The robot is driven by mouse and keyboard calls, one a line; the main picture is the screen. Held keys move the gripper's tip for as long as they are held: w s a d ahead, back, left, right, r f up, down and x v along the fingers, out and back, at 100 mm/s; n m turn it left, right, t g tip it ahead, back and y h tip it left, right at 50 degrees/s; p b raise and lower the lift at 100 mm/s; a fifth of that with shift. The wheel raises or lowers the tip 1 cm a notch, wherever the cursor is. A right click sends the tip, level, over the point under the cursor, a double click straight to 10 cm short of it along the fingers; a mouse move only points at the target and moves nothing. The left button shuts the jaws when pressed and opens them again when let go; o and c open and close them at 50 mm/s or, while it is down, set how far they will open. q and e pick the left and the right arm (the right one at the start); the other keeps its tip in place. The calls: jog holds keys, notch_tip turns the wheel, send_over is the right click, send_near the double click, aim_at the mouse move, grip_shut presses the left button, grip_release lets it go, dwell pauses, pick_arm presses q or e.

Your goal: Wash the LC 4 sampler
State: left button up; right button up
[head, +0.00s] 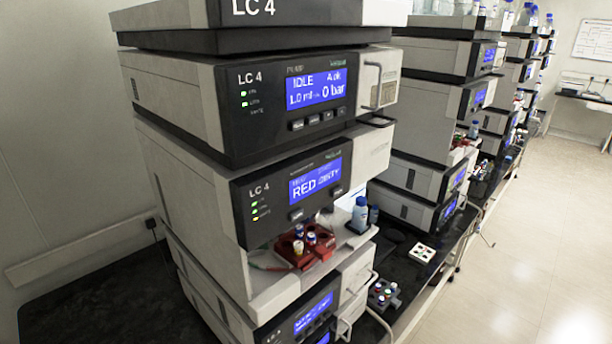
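The LC 4 sampler (188,195) is the white and black module in the middle of the near stack. Green lights glow left of the display. Below its front panel an open bay shows a red vial tray (290,258) with several vials in it. A blue-capped bottle (360,214) stands at the bay's right side. The LC 4 pump (250,103) sits above, its display reading IDLE and 0 bar. Neither of my grippers is in view.
More instrument stacks (425,110) recede along the dark bench (400,290) to the right. A dark vial rack (384,297) and a pale tray with colored buttons or caps (422,254) lie on the bench. The floor (520,230) at right is clear.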

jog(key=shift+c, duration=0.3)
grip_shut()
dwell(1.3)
